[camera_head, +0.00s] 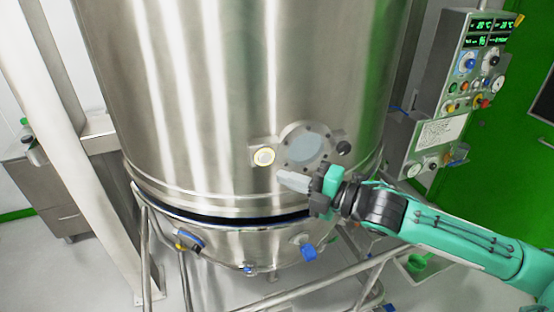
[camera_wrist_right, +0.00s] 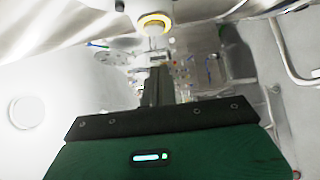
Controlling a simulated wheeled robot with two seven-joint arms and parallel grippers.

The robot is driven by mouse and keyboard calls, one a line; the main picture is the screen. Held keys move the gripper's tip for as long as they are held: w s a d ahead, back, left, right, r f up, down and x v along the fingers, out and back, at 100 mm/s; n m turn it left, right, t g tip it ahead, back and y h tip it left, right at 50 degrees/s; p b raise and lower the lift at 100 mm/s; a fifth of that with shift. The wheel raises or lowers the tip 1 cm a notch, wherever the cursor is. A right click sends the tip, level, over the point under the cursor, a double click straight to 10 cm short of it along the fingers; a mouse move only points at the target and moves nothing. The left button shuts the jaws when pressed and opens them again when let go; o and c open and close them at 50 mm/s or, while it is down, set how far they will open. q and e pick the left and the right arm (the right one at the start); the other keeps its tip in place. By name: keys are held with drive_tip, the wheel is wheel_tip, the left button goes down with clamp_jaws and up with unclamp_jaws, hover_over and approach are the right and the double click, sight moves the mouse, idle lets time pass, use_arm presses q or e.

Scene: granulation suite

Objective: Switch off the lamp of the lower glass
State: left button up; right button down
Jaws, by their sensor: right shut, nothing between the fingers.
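The lower sight glass (camera_head: 306,148) is a round pale window in a bolted flange on the steel vessel. Just left of it is a round white button with a glowing yellow ring (camera_head: 264,156), the lamp's switch by its look. The lit ring also shows at the top of the right wrist view (camera_wrist_right: 154,22). My right gripper (camera_head: 281,179) is shut and empty, just below and right of the button, in front of the glass's lower edge. A small gap to the button shows in the head view. Its shut fingers (camera_wrist_right: 155,88) point toward the ring in the wrist view. My left gripper is out of view.
A dark knob (camera_head: 343,148) sits right of the glass. The steel vessel (camera_head: 200,80) fills the middle, with a blue-handled fitting (camera_head: 308,252) and frame rails (camera_head: 310,286) below. A control panel (camera_head: 470,70) stands at right, a steel cabinet (camera_head: 45,190) at left.

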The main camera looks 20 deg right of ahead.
sight(260, 160)
drive_tip(key=shift+w+a+p, duration=0.25)
drive_tip(key=shift+w+p, duration=0.4)
drive_tip(key=shift+w, duration=0.65)
drive_tip(key=shift+w+a+p, duration=0.25)
drive_tip(key=shift+w+p, duration=0.4)
drive_tip(key=shift+w, duration=0.65)
